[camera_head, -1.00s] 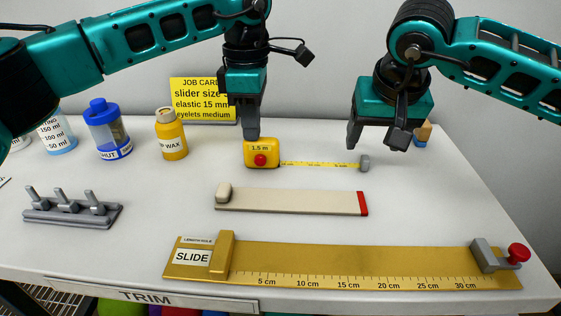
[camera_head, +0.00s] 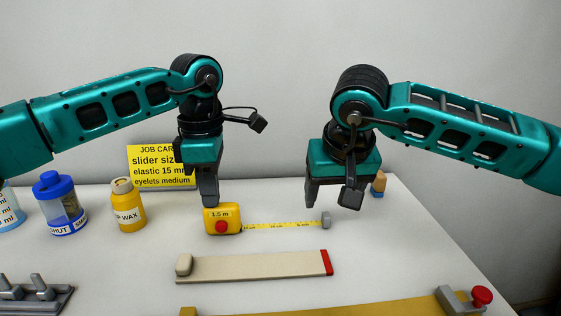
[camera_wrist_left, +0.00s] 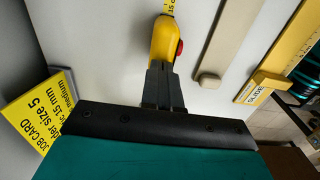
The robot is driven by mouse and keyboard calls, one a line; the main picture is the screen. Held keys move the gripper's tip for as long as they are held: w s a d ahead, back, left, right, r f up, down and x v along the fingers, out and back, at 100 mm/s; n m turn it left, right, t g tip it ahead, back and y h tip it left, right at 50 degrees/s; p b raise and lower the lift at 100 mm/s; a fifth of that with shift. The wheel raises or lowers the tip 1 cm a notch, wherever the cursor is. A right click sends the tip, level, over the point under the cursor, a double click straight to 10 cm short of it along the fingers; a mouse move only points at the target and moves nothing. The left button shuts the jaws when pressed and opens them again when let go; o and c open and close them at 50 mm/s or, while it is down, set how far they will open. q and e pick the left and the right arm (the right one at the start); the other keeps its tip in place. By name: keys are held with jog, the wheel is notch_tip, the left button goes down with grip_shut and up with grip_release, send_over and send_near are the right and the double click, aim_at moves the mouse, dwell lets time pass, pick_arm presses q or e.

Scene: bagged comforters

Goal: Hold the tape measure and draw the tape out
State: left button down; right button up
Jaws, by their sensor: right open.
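The yellow tape measure (camera_head: 222,219), marked 1.5 m with a red button, stands on the white table. It also shows in the left wrist view (camera_wrist_left: 164,42). A length of yellow tape (camera_head: 278,225) runs out of it to the right, ending in a grey end piece (camera_head: 326,220). My left gripper (camera_head: 209,203) points down with its narrow fingertips at the top left of the case; it looks shut on the case, with the contact partly hidden. My right gripper (camera_head: 332,200) is open and empty, its fingers just above and behind the grey end piece.
A beige strip (camera_head: 255,266) with a red end lies in front of the tape. The gold slide ruler (camera_head: 370,308) lies nearer. Bottles (camera_head: 128,206) and a yellow job card (camera_head: 160,160) stand at left and behind. Clear table lies to the right.

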pick_arm(q)
jog(key=shift+r+p, duration=2.9)
jog(key=shift+r, duration=0.45)
